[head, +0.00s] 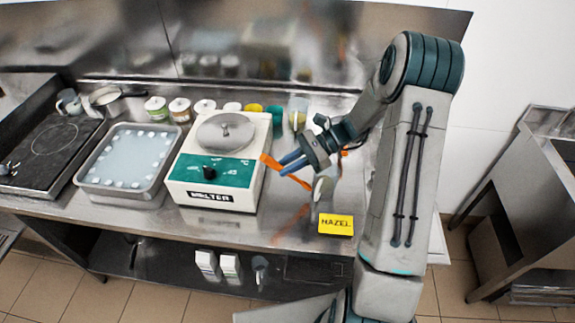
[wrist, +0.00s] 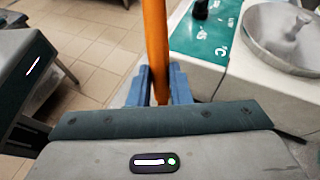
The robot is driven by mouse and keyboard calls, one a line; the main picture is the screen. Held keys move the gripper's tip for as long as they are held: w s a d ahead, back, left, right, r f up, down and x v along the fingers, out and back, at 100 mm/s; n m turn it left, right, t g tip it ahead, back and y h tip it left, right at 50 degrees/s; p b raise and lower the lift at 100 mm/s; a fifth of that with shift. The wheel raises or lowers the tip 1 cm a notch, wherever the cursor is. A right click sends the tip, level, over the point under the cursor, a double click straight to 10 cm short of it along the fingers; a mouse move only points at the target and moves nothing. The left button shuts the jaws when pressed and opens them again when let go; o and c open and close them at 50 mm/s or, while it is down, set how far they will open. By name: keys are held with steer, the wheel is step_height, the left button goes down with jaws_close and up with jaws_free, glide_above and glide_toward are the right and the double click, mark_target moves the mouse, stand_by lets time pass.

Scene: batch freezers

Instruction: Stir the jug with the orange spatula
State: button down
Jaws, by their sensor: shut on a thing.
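My gripper (head: 294,166) is shut on the orange spatula (head: 269,161), above the steel counter just right of the white and green machine. In the wrist view, the spatula's orange handle (wrist: 155,45) stands between my blue fingers (wrist: 157,88). The spatula's far end is not clear. A pale, upright container (head: 298,108), possibly the jug, stands at the back of the counter behind my gripper, partly hidden. A small grey jug-like vessel (head: 69,102) stands at the far left. I cannot tell which is the task's jug.
The white and green machine (head: 216,195) has a round metal lid and a black knob. A steel tray (head: 128,193) and a black hob (head: 45,150) lie left of it. Small tubs (head: 180,108) line the back. A yellow HAZEL box (head: 335,224) sits at the front edge.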

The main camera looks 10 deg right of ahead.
mark_target(261, 156)
steer(key=shift+s, duration=0.1)
steer(key=shift+r, duration=0.1)
steer(key=shift+s+a+r, duration=0.2)
steer(key=shift+a+r, duration=0.95)
steer(key=shift+r, duration=0.45)
steer(key=shift+s+a+r, duration=0.25)
steer(key=shift+a+r, duration=0.9)
steer(key=shift+r, duration=0.4)
steer(key=shift+s+a+r, duration=0.2)
steer(key=shift+a+r, duration=0.95)
steer(key=shift+r, duration=0.45)
steer(key=shift+r, duration=2.5)
